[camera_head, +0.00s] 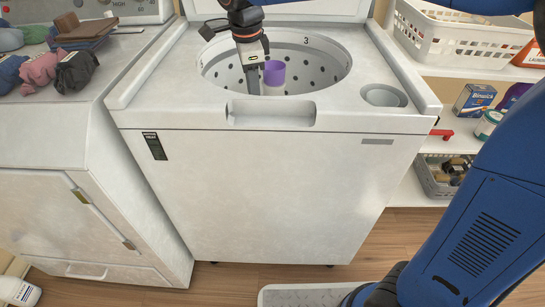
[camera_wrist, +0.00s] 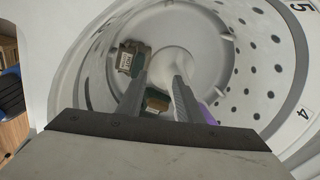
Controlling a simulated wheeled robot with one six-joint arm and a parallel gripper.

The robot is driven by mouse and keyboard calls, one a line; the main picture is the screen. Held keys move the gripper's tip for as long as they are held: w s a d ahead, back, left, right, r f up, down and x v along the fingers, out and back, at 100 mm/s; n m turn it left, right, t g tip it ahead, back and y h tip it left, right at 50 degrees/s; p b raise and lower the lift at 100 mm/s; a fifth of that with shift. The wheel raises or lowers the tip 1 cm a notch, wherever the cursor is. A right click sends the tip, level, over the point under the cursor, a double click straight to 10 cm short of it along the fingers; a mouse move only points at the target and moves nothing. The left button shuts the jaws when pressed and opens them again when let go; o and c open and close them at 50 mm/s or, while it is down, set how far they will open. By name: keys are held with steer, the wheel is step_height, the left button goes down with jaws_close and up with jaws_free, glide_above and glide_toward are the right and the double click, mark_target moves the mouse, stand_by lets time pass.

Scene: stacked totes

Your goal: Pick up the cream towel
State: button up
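I cannot make out a cream towel for certain in either view. My gripper (camera_head: 253,84) reaches down into the open drum (camera_head: 325,72) of the white top-loading washer. In the wrist view, the two fingers of my gripper (camera_wrist: 160,78) are apart, with no object clearly held between them. A pale central post (camera_wrist: 172,60) stands in the drum beyond the fingers. A purple-topped piece (camera_head: 274,72) is close beside my gripper, and its purple edge also shows by the right finger in the wrist view (camera_wrist: 208,114). The drum floor is partly hidden by my gripper.
A small dark green item with a pale label (camera_wrist: 131,58) lies in the drum, and a similar one (camera_wrist: 157,99) shows between the fingers. Rolled cloths, one pink (camera_head: 40,69), lie on the left machine. A white basket (camera_head: 460,38) stands on the right shelf. The drum rim surrounds my gripper.

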steer(key=s+d+f, duration=0.1)
steer(key=f, duration=0.3)
steer(key=s+d+f+m+g+h, duration=0.1)
steer(key=d+f, duration=0.1)
steer(key=f, duration=0.2)
steer(key=s+d+f+m, duration=0.1)
steer(key=f, duration=0.3)
steer(key=shift+d, duration=0.15)
steer(key=shift+w+d+f, duration=0.1)
steer(key=shift+d+f, duration=0.1)
steer(key=shift+f, duration=0.7)
steer(key=shift+w+d+f, duration=0.1)
steer(key=shift+d+f, duration=0.1)
steer(key=shift+f, duration=0.7)
steer(key=shift+d+f, duration=0.2)
steer(key=shift+f, duration=0.7)
steer(key=shift+c, duration=0.4)
jaws_close()
